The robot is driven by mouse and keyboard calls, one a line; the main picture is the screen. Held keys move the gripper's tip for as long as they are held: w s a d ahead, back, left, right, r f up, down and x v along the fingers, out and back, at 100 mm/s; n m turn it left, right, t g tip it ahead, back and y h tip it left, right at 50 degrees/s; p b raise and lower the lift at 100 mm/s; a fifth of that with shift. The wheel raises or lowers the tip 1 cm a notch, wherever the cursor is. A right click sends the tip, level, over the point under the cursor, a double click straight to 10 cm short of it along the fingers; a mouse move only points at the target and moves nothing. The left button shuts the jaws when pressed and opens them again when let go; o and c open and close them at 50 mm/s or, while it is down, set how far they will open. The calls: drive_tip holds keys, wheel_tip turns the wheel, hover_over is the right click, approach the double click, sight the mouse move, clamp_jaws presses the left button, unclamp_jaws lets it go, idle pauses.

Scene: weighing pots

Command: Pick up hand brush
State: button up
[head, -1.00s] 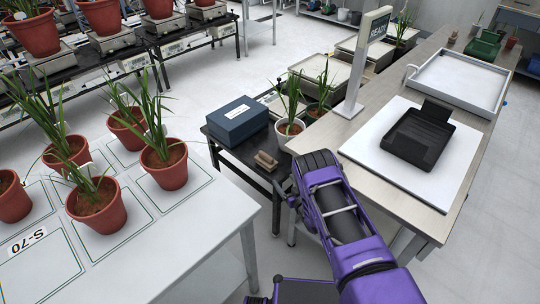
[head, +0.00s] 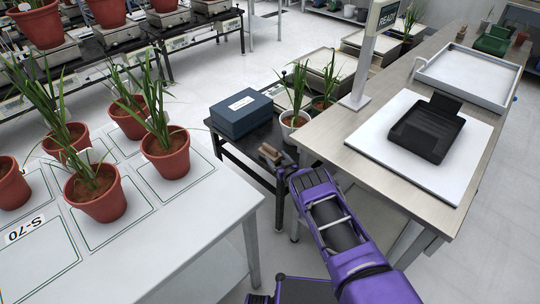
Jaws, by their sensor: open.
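The hand brush (head: 268,152), a small tan and brown shape, lies on the low black table (head: 238,158) near its front right corner, in front of a blue box. My purple arm reaches up from the bottom of the head view. My gripper (head: 281,166) is at its far end, small and mostly hidden by the arm. It is open and appears close to the right end of the brush. I cannot tell whether they touch.
The blue box (head: 241,114) stands behind the brush and potted plants (head: 293,120) to its right. A white table (head: 190,215) with red pots is at left. A wooden bench (head: 345,140) with a black device (head: 427,130) is at right.

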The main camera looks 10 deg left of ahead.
sight(274, 154)
drive_tip(key=b+x, duration=0.1)
drive_tip(key=x, duration=0.1)
drive_tip(key=b+x, duration=0.1)
drive_tip(key=shift+w+f+b, duration=0.3)
drive_tip(key=shift+w+b, duration=0.1)
drive_tip(key=shift+w+a+r, duration=0.1)
drive_tip(key=shift+w+a, duration=0.1)
drive_tip(key=shift+w, duration=0.2)
clamp_jaws()
